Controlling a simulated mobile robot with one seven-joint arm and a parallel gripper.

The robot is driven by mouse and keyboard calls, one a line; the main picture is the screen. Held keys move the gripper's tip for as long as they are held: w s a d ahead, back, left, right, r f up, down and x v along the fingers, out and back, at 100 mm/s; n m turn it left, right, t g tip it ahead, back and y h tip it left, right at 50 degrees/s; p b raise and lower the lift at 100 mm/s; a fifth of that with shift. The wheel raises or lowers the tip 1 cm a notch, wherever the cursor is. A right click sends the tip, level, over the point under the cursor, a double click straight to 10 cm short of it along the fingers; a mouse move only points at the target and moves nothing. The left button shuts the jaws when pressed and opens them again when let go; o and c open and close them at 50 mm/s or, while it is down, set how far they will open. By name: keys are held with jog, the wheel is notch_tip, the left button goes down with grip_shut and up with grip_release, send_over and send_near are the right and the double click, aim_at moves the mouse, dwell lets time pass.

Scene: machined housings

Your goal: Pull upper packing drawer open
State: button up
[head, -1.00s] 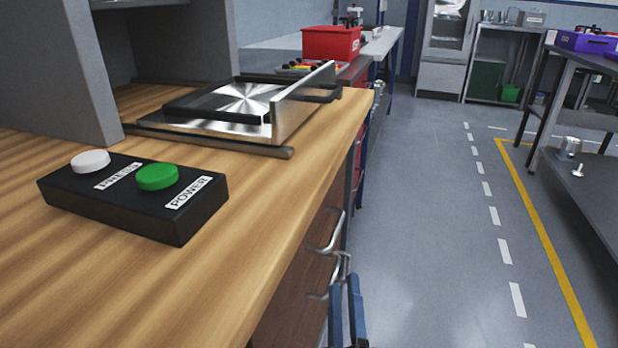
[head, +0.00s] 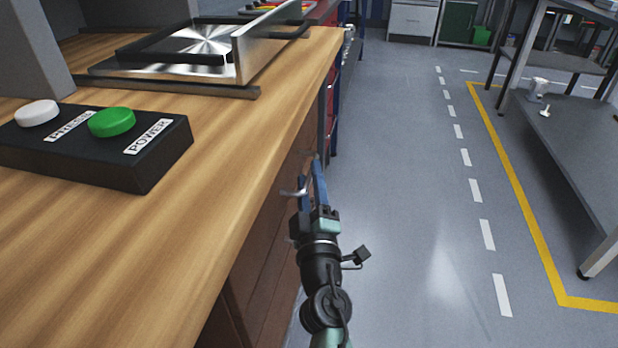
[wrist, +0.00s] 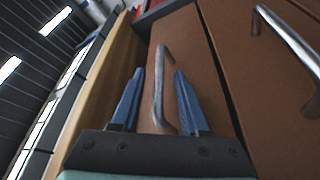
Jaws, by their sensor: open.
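The upper packing drawer (wrist: 190,55) has a plain brown front under the wooden counter and looks closed. Its silver bar handle (wrist: 158,90) shows between my two blue fingers in the wrist view. My gripper (wrist: 158,80) is open, one finger on each side of the handle, with gaps visible on both sides. In the head view my gripper (head: 312,178) is beside the counter's edge, and part of a silver handle (head: 292,192) shows at its left. The rest of that handle is hidden behind the fingers.
Another drawer's handle (wrist: 290,45) is at the right of the wrist view. The wooden counter (head: 215,165) carries a black button box (head: 150,165) and a metal fixture (head: 240,60). The floor (head: 400,200) right of the drawers is clear up to a grey table (head: 575,140).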

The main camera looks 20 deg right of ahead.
jog(key=shift+w+d+r, duration=0.15)
jog(key=shift+w+r, duration=0.05)
jog(key=shift+w, duration=0.45)
jog(key=shift+c, duration=0.3)
grip_shut()
dwell(0.8)
